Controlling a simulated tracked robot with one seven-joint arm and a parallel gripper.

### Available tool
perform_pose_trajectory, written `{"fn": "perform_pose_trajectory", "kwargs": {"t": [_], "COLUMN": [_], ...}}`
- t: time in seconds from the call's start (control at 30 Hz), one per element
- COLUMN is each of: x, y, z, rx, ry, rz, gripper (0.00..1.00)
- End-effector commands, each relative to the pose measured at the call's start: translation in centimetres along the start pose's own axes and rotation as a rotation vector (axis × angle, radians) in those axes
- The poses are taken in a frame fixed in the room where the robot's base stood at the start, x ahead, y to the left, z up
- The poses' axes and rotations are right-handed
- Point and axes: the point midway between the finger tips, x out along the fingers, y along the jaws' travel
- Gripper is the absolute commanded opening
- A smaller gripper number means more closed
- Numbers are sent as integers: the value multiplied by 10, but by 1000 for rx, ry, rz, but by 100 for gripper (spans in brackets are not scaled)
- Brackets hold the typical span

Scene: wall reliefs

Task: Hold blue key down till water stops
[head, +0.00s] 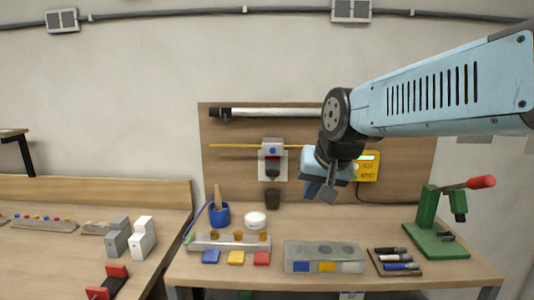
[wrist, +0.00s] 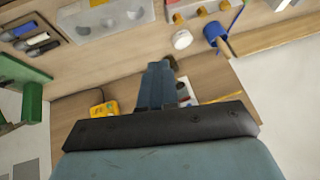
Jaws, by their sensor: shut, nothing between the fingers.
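A small white box with a round blue key (head: 272,150) is mounted on the wooden backboard, with a dark spout below it. A dark cup (head: 272,199) stands on the bench under the spout. No water stream can be made out. My gripper (head: 322,194) is shut and empty, pointing down in front of the backboard, to the right of the key and apart from it. In the wrist view my gripper's fingers (wrist: 157,72) are together, partly covering the area around the dispenser; the blue key cannot be made out there.
A grey rail (head: 228,243) has blue, yellow and red tiles before it. A blue pot (head: 219,215), a white lid (head: 255,220), a grey block (head: 324,257), markers (head: 395,259) and a green press (head: 436,235) stand around. A yellow meter (head: 368,167) hangs behind my gripper.

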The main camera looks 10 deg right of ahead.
Motion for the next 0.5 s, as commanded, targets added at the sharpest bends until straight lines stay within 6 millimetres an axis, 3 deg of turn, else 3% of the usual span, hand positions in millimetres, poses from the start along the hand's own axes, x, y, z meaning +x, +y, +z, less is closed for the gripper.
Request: {"fn": "perform_pose_trajectory", "kwargs": {"t": [0.5], "x": [78], "y": [-46], "z": [-110], "rx": [548], "ry": [104], "rz": [-133], "gripper": [0]}}
